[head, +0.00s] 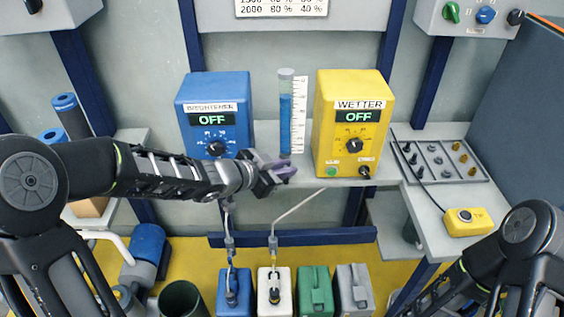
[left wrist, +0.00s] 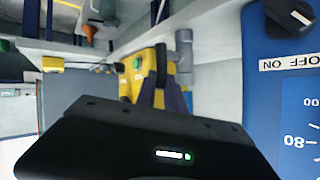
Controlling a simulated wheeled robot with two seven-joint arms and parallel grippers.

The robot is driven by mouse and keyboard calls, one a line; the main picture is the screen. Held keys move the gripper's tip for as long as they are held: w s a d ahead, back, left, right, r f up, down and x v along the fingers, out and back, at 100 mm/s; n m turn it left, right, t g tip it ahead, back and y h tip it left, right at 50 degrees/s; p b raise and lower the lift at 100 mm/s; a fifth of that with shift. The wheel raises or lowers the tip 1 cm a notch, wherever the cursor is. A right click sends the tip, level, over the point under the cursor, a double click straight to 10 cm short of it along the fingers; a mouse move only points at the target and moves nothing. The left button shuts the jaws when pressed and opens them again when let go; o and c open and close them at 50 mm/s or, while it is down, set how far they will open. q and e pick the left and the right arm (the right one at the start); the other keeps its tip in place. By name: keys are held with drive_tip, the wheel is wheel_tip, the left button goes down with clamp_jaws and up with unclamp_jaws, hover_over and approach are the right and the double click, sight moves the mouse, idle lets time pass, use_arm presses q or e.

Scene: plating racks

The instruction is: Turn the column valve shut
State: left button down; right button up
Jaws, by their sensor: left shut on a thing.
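The clear column (head: 286,115) with blue liquid stands upright between the blue and yellow boxes, beside a white scale. Its lower end and valve are hidden behind my left gripper (head: 280,175) in the head view. In the left wrist view a grey pipe fitting (left wrist: 183,55) carries a black valve lever (left wrist: 161,66). My left gripper's purple fingers (left wrist: 162,98) are shut on this lever, with the yellow box behind. My right arm shows at the lower right of the head view, but its gripper is not visible.
The blue box (head: 216,95) and the yellow WETTER box (head: 355,90) stand close on either side, both reading OFF. A grey tray of small knobs (head: 440,160) and a yellow button box (head: 467,220) lie at the right. Several canisters (head: 315,290) stand below.

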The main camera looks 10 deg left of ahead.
use_arm(q)
drive_tip(key=shift+d, duration=0.1)
idle(0.4)
drive_tip(key=c, duration=1.4)
unclamp_jaws()
drive_tip(key=shift+c, duration=0.2)
drive_tip(key=shift+r, duration=0.1)
drive_tip(key=p+v, duration=0.3)
drive_tip(key=v, duration=0.4)
drive_tip(key=shift+s+r, duration=0.2)
drive_tip(key=shift+s, duration=0.05)
